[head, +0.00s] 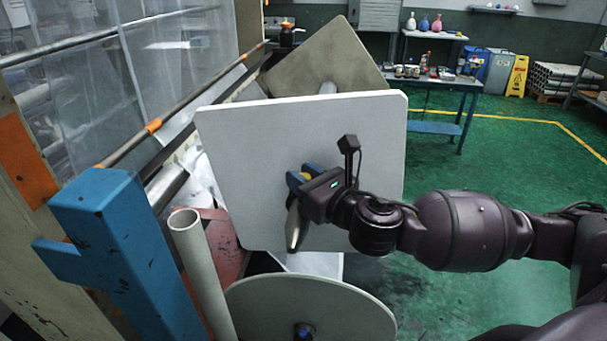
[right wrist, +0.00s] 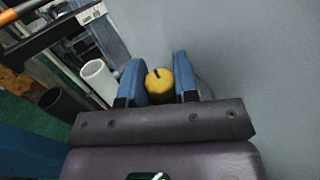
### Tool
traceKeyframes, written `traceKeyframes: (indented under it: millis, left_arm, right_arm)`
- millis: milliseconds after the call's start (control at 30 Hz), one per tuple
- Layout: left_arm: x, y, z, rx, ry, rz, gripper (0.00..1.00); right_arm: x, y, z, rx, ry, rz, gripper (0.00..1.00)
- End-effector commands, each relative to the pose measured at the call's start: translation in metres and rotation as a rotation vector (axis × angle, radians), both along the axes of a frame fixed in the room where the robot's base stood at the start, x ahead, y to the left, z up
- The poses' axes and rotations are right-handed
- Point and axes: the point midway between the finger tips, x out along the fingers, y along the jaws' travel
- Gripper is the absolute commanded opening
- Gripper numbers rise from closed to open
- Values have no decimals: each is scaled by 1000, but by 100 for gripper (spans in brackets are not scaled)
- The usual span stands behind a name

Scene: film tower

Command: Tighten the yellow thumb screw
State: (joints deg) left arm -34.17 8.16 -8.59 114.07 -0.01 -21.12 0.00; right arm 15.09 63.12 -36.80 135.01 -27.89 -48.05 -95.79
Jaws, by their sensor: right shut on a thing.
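The yellow thumb screw (right wrist: 159,86) sits between the two blue fingers of my right gripper (right wrist: 160,84) in the right wrist view. The fingers are shut on it, one on each side, and a dark slot shows on its end. In the head view my right gripper (head: 302,180) is at the middle of a large pale square plate (head: 250,135). A bit of yellow from the screw (head: 305,176) shows there between the blue fingers. A tapered metal handle or cone (head: 293,226) hangs just below the gripper. My left gripper is not in view.
A blue bracket post (head: 110,235) and a pale tube (head: 193,250) stand at the left. A round pale disc (head: 310,310) is below the plate. A blue workbench (head: 440,82) stands behind, with open green floor (head: 500,165) at the right.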

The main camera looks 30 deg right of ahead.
Motion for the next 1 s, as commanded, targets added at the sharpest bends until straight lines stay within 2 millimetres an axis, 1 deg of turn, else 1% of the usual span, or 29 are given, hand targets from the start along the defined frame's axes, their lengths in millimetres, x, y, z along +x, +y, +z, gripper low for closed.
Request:
traceKeyframes:
  millis: [67, 100, 233, 267, 500, 633, 767, 967, 1000]
  left_arm:
    - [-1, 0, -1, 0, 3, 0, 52]
    - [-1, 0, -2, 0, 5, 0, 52]
    - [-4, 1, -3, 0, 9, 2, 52]
    - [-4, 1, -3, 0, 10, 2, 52]
    - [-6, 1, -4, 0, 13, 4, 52]
    - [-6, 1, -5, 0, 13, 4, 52]
    - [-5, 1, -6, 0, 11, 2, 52]
    - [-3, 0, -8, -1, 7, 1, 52]
    - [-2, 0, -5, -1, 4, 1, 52]
  right_arm:
    - [0, 0, 0, 0, 0, 0, 5]
    - [0, 0, 0, 0, 0, 0, 31]
    - [0, 0, 0, 0, 0, 1, 51]
    - [0, 0, 0, 0, 0, 1, 52]
    - [0, 0, 0, 0, 0, 1, 52]
    - [-5, -1, -1, 0, 1, 1, 52]
    - [-20, -5, -1, 0, 2, 1, 52]
    - [-52, -12, -2, -1, 4, 2, 52]
    - [-58, -13, 0, 1, 5, 1, 52]
